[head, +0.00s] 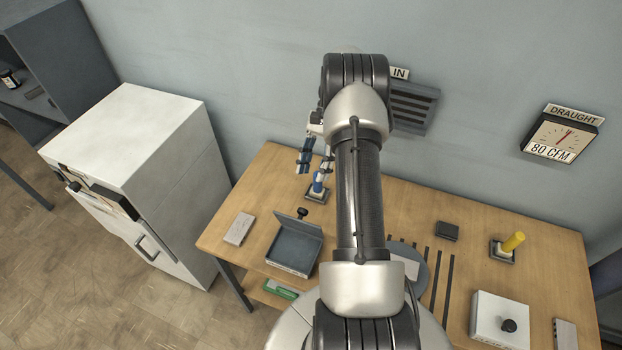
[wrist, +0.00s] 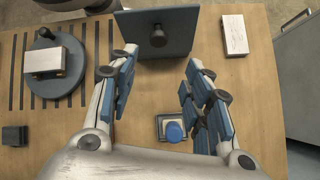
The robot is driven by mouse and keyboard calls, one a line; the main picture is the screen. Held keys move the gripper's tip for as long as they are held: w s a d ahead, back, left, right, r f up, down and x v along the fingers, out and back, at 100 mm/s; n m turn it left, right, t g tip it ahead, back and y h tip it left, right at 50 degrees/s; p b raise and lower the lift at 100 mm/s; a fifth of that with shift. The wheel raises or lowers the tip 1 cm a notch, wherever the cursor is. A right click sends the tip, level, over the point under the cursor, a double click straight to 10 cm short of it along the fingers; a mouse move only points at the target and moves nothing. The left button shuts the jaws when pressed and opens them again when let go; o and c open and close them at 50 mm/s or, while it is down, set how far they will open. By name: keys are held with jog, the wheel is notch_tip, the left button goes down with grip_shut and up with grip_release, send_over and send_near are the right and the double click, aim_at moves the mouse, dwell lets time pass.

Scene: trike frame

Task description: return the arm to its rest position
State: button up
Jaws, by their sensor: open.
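My gripper (wrist: 160,64) is open, with its two blue-padded fingers spread wide and nothing between the tips in the wrist view. In the head view it (head: 311,160) hangs over the back left part of the wooden table (head: 400,205), partly hidden by my arm. My arm reaches out over the table toward the wall. A blue-topped piece (wrist: 173,131) stands in a small square holder close to my fingers; it also shows in the head view (head: 318,187). I cannot tell the exact gap between it and the fingers.
An open grey box (head: 292,250) with a raised lid and a pale block (head: 239,229) lie at the left. A yellow peg (head: 513,242), a dark block (head: 447,231) and a white box (head: 499,319) stand at the right. A round plate (wrist: 57,66) bears a block. A white cabinet (head: 130,140) stands left.

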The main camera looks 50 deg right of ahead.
jog(key=shift+r, duration=0.1)
dwell(0.5)
jog(key=a+r+n+t+h+b, duration=0.2)
jog(key=a+r+n+h, duration=0.45)
jog(key=a+r, duration=1.05)
jog(key=s+a+r+n+t+b, duration=0.1)
jog(key=s+a+n+t, duration=0.4)
jog(key=s+a+n, duration=0.5)
jog(key=shift+s+a+r+n+t+h, duration=0.5)
jog(key=shift+s+a, duration=1.05)
jog(key=shift+s, duration=1.2)
jog(key=shift+d+r+m, duration=0.1)
jog(key=shift+d+m, duration=0.05)
jog(key=shift+m, duration=0.1)
